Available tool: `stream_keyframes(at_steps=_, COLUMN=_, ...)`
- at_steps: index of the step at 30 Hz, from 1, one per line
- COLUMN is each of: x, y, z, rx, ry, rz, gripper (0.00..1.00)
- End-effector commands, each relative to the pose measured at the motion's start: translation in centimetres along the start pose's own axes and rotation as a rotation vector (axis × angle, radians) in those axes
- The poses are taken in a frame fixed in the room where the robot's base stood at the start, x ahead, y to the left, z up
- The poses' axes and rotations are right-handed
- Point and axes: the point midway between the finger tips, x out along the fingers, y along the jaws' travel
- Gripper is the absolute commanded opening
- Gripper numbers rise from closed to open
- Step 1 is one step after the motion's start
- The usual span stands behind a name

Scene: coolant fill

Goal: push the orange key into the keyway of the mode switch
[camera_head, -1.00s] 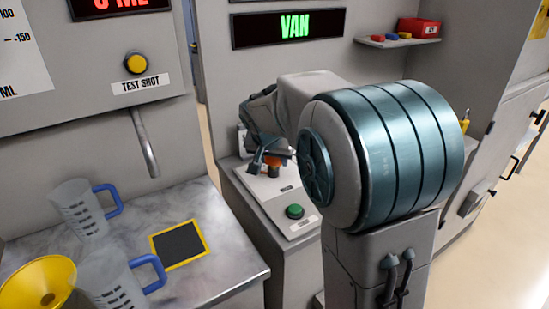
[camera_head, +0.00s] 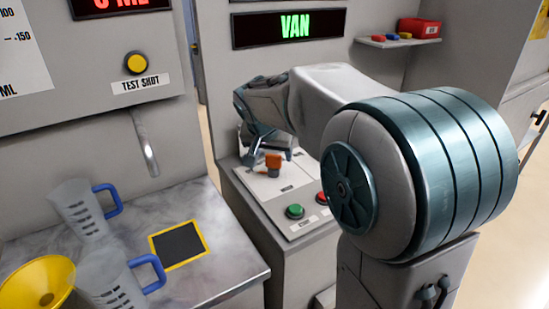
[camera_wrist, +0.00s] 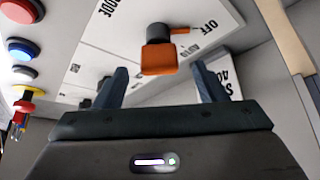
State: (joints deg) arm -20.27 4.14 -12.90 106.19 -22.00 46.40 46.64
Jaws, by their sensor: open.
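The orange key (camera_head: 273,161) stands upright on the mode switch panel (camera_head: 257,186) in the head view. In the wrist view the orange key (camera_wrist: 159,62) sits at a dark round switch body (camera_wrist: 158,33), with an orange pointer (camera_wrist: 181,31) towards the OFF and AUTO labels. Whether the key is fully seated in the keyway cannot be told. My gripper (camera_wrist: 161,78) is open, its two fingers spread to either side of the key in the picture and apart from it. In the head view my gripper (camera_head: 268,148) is just behind the key, partly hidden by it.
A green button (camera_head: 295,211) and a red button (camera_head: 321,198) are on the panel's front. A shelf (camera_head: 398,41) holds a red box and small coloured keys. A marble counter (camera_head: 225,262) with jugs and a yellow funnel (camera_head: 38,285) is at left.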

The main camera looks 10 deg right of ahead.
Motion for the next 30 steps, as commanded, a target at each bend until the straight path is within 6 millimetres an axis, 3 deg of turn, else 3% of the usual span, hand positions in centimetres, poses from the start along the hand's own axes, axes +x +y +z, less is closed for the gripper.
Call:
stream_keyframes(at_steps=6, x=-5.2, y=0.0, z=-0.1, rx=0.001, ry=0.003, rz=-0.003, gripper=0.65)
stream_keyframes(at_steps=12, x=-8.1, y=0.0, z=-0.1, rx=0.000, ry=0.001, rz=-0.001, gripper=0.65)
stream_keyframes(at_steps=25, x=-9.0, y=0.0, z=0.0, rx=0.000, ry=-0.001, rz=0.001, gripper=0.65)
stream_keyframes(at_steps=28, x=-8.9, y=0.2, z=0.2, rx=-0.004, ry=-0.006, rz=0.000, gripper=0.40)
stream_keyframes(at_steps=30, x=-8.7, y=0.9, z=1.1, rx=-0.025, ry=-0.024, rz=-0.002, gripper=0.40)
